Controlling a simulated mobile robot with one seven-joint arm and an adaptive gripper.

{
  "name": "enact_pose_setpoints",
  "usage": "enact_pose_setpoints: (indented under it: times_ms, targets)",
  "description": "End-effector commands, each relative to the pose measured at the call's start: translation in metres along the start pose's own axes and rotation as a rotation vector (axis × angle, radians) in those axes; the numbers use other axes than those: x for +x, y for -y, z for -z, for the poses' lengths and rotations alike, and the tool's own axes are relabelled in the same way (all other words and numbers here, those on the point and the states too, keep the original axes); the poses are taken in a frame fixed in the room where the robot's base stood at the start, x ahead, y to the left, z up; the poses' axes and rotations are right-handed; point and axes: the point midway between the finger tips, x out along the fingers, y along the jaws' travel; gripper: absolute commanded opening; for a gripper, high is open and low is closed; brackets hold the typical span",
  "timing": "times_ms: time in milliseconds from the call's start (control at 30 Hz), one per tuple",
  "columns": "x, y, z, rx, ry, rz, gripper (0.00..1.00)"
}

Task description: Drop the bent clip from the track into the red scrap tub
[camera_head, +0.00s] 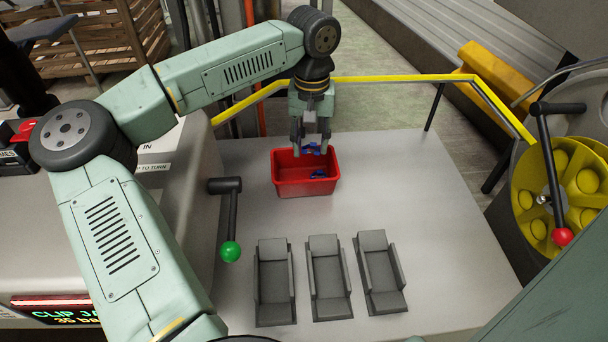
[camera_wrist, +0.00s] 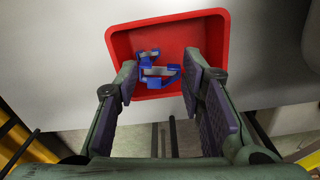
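The red scrap tub (camera_head: 305,187) stands at the far side of the pale table, and it fills the upper part of the wrist view (camera_wrist: 222,35). My gripper (camera_head: 311,149) is over the tub, pointing down.
Three grey holders (camera_head: 275,283) stand in a row on the near table, with no clip visible in them. A green-knobbed lever (camera_head: 231,250) is at left. A yellow rail (camera_head: 400,78) runs behind the table. A yellow wheel (camera_head: 560,185) with a red-knobbed lever is at right.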

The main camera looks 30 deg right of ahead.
Motion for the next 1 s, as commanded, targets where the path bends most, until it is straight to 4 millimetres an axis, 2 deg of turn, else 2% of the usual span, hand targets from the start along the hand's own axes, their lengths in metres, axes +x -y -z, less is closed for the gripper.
enact_pose_setpoints:
  times_ms: [267,633,767,1000]
  targets:
    - [0.000,0.000,0.000,0.000,0.000,0.000,0.57]
    - [-0.004,0.000,0.000,0.000,-0.001,0.000,0.57]
    - [-0.020,0.000,0.001,0.000,-0.003,0.001,0.57]
    - [-0.071,0.000,0.001,0.000,-0.004,0.001,0.57]
